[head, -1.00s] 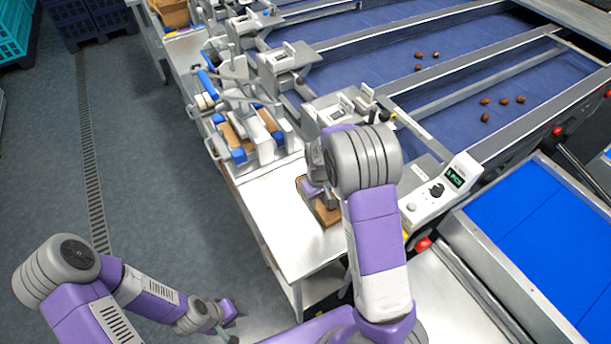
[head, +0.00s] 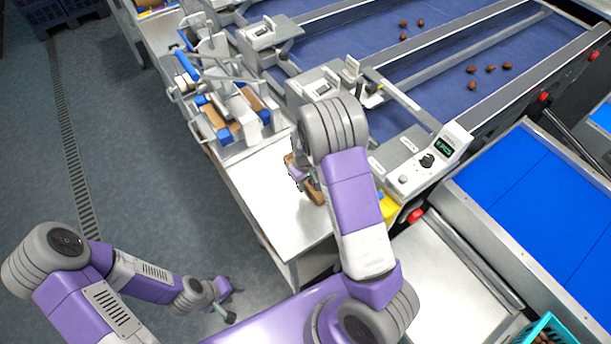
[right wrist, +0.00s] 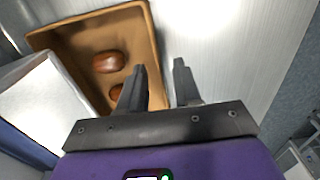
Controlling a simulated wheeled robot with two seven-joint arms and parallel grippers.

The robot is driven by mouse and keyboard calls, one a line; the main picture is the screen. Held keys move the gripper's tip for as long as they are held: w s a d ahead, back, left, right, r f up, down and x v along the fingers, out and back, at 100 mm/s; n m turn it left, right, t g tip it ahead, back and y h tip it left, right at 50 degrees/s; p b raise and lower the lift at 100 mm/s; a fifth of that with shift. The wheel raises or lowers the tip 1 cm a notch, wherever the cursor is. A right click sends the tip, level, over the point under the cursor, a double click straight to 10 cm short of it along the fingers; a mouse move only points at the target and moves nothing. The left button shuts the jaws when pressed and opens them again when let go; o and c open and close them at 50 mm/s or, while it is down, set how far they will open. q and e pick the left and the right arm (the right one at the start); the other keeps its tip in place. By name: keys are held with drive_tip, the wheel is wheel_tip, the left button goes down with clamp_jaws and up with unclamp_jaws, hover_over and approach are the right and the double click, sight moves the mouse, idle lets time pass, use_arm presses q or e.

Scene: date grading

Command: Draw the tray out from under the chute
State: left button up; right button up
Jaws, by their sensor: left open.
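The tray is a shallow brown tray (right wrist: 80,40) holding brown dates (right wrist: 110,62) in the right wrist view. In the head view only a brown strip of the tray (head: 317,192) shows on the metal bench; my right arm hides the rest. My right gripper (right wrist: 160,66) is open, one finger over the tray's inside and the other outside its near wall. I cannot tell whether the fingers touch the wall. A pale metal block (right wrist: 35,100), perhaps the chute, covers the tray's left part. My left gripper (head: 232,304) is open and empty, low and left of the bench.
The metal bench top (head: 275,205) is bare left of the tray. A control box (head: 428,160) stands to the right, beside blue belts (head: 440,90) with several dates. A teal crate (head: 545,330) is at bottom right. Grey floor (head: 140,150) lies open on the left.

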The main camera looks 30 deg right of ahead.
drive_tip(key=shift+f, duration=0.85)
use_arm(q)
drive_tip(key=shift+f, duration=0.1)
use_arm(e)
drive_tip(key=shift+c, duration=0.3)
clamp_jaws()
drive_tip(key=shift+a, duration=0.1)
